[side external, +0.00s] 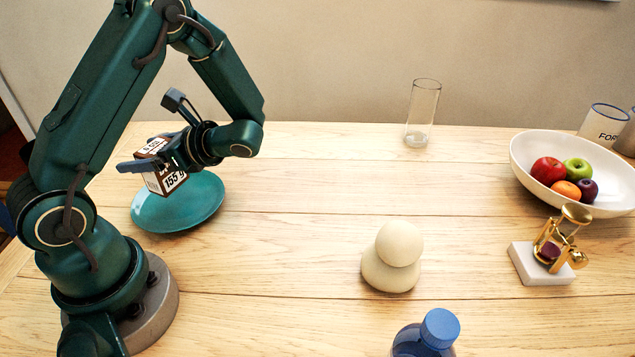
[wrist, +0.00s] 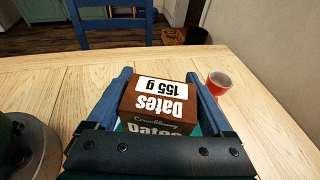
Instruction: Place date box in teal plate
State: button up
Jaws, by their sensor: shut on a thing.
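The date box (side external: 166,178) is a small brown carton with white labels reading "155 g". My gripper (side external: 150,163) is shut on it, with a finger along each side. In the wrist view the date box (wrist: 160,103) sits between the two blue fingers of my gripper (wrist: 163,95), its "Dates" label upside down. The teal plate (side external: 196,210) lies on the table beside my base. The box is over the plate in the side view; whether it touches the plate is hard to tell. In the wrist view the plate is mostly hidden behind the box and gripper.
A red cup (wrist: 218,83) stands near the box in the wrist view. A glass (side external: 421,113), a white fruit bowl (side external: 523,160), a brass device on a marble base (side external: 543,270), a cream rounded object (side external: 392,262) and a blue-capped bottle (side external: 438,330) stand farther right.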

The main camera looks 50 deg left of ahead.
jog(key=shift+w+f, duration=0.15)
jog(key=shift+f, duration=0.95)
jog(key=shift+w+f, duration=0.15)
jog(key=shift+f, duration=0.95)
jog(key=shift+f, duration=0.15)
jog(key=o, duration=1.3)
